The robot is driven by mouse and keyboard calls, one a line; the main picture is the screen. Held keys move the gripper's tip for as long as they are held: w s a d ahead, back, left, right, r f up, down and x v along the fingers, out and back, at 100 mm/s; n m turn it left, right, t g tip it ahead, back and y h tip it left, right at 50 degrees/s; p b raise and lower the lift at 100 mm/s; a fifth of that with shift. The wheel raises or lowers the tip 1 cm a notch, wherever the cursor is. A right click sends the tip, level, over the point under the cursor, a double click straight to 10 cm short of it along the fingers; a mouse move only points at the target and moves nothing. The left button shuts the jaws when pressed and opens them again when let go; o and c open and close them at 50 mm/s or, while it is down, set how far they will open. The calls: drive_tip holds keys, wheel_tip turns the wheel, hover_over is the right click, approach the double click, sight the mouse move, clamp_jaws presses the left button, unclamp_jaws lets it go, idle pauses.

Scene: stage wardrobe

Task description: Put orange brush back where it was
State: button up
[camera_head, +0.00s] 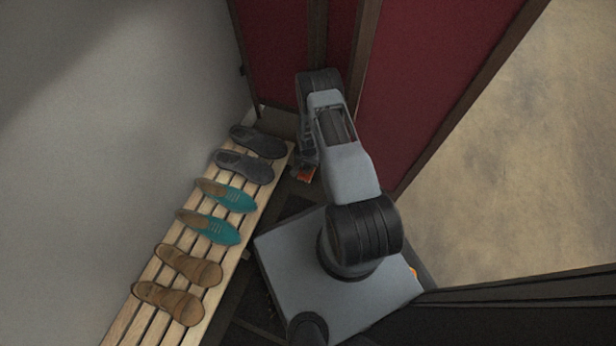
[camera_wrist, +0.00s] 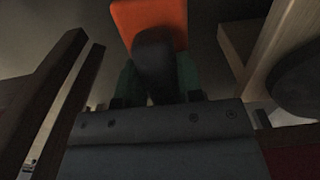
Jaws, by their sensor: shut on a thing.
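The orange brush (camera_wrist: 148,17) is in my gripper (camera_wrist: 155,85). In the wrist view its orange part sticks out past the jaws, with a dark rounded part in front of it and green at both sides. In the head view a small patch of the orange brush (camera_head: 305,174) shows below my gripper (camera_head: 306,160), just right of the slatted bench's far end. My arm hides most of it. I cannot tell whether the brush touches anything besides the jaws.
A slatted wooden bench (camera_head: 157,270) along the grey wall carries dark shoes (camera_head: 245,167), teal shoes (camera_head: 208,227) and brown shoes (camera_head: 190,265). Dark red panels (camera_head: 425,70) with wooden frames stand behind and right of my arm. Open floor (camera_head: 520,170) lies beyond them at right.

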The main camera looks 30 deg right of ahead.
drive_tip(key=shift+f+b, duration=1.8)
drive_tip(key=shift+f, duration=2.2)
drive_tip(key=shift+f, duration=0.1)
drive_tip(key=shift+f, duration=0.15)
drive_tip(key=o, duration=0.9)
